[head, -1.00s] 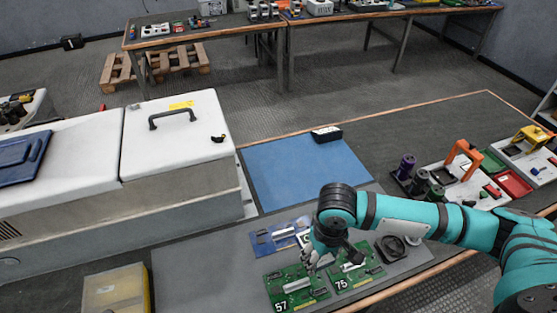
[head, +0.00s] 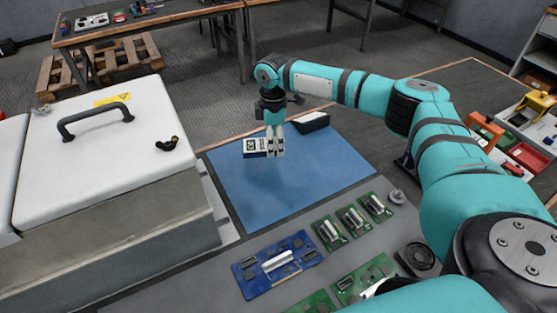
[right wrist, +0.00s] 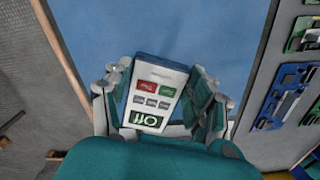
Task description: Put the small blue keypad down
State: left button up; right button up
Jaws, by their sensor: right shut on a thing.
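The small blue keypad (head: 254,148) has a white face, a display, a red and a green button and several grey ones. In the right wrist view the keypad (right wrist: 156,95) sits between the two fingers, face to the camera. My right gripper (head: 275,150) is shut on it, over the far part of the blue mat (head: 290,190). It also shows in the right wrist view (right wrist: 160,105). I cannot tell whether the keypad touches the mat. My left gripper is out of view.
A black box (head: 313,122) stands at the mat's far edge, right of the gripper. A blue circuit board (head: 262,280) and several green boards (head: 328,232) lie nearer me. A white cabinet (head: 85,160) with a handle is at left. The mat's near part is clear.

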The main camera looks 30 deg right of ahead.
aim_at(274, 166)
jog(key=shift+f, duration=3.6)
jog(key=o, duration=1.2)
notch_tip(274, 166, up, 12)
jog(key=shift+r, duration=0.1)
